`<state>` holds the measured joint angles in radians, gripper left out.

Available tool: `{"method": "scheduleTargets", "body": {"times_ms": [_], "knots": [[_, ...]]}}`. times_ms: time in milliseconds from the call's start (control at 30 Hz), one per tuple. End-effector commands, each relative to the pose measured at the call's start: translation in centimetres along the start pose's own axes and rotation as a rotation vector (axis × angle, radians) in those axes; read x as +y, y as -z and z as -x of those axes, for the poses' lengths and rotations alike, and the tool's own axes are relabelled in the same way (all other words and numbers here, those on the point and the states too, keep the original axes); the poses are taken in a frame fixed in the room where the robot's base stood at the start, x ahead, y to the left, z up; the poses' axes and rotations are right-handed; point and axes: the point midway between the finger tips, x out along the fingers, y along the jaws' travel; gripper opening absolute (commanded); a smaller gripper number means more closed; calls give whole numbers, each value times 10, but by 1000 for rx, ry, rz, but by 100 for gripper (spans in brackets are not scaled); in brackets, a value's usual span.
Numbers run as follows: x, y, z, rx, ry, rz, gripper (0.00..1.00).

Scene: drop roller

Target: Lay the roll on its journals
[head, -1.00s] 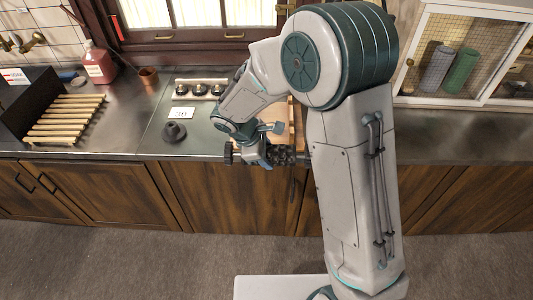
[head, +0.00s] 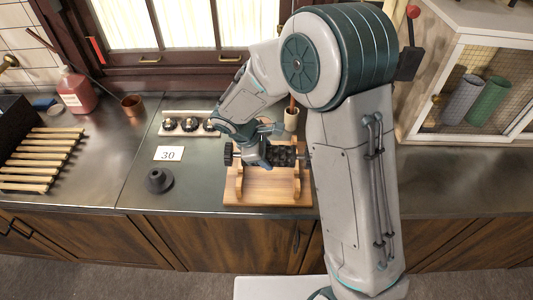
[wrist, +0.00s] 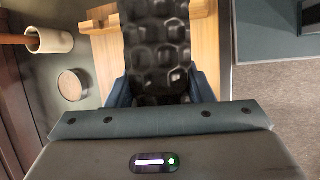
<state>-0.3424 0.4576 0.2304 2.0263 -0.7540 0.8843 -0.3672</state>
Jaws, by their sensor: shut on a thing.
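A dark roll (head: 284,154) with a bumpy, honeycomb-like surface lies level across the picture, with a black knob (head: 228,154) at its left end. A pale wooden stand (head: 262,192) with upright supports is on the counter beneath. The roll is over the stand; whether it touches the supports cannot be told. In the wrist view the roll (wrist: 157,48) runs between the two blue fingers, with the wooden stand (wrist: 205,45) behind it. My arm hides the roll's right end.
A black cone-shaped piece (head: 158,180) and a card reading 30 (head: 169,153) are left of the stand. Several black knobs (head: 190,124) sit on a rack behind. A pale cup (head: 291,119) holding a stick stands behind the stand. A mesh-fronted cabinet (head: 470,85) is at right.

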Motion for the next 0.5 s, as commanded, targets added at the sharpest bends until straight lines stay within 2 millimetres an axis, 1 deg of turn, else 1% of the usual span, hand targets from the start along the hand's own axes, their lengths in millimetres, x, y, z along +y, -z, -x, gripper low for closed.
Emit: {"method": "scheduleTargets", "body": {"times_ms": [67,267,500], "knots": [[1,0,1,0,-3,-1,0],[0,2,-4,0,-3,0,0],[-4,8,-19,0,-2,0,0]]}}
